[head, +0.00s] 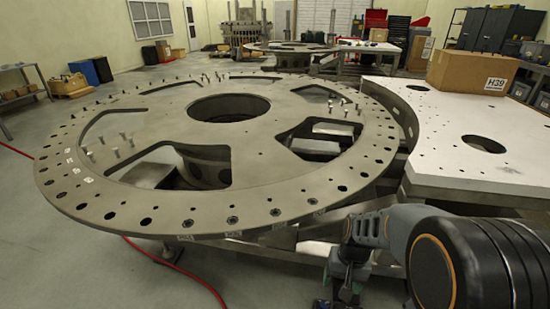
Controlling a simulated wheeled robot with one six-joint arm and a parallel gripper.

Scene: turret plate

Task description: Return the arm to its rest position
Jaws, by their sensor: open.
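My arm (440,250) comes in from the lower right corner, grey and black with an orange ring. It reaches left, and its end bends down in front of the turret plate's near right edge. My gripper (336,302) points down at the bottom edge of the view, where its tips are partly cut off. It is open, and I see nothing held in it. The large round turret plate (165,105) lies flat on supports, with holes around its rim and large cutouts. Several bolts stand up from its left and far parts.
A white table (470,130) with a cardboard box marked H39 (470,72) stands to the right, close beyond my arm. A red hose (175,265) lies on the floor at the left. Open floor (60,260) shows at the lower left. Benches and tool cabinets stand at the back.

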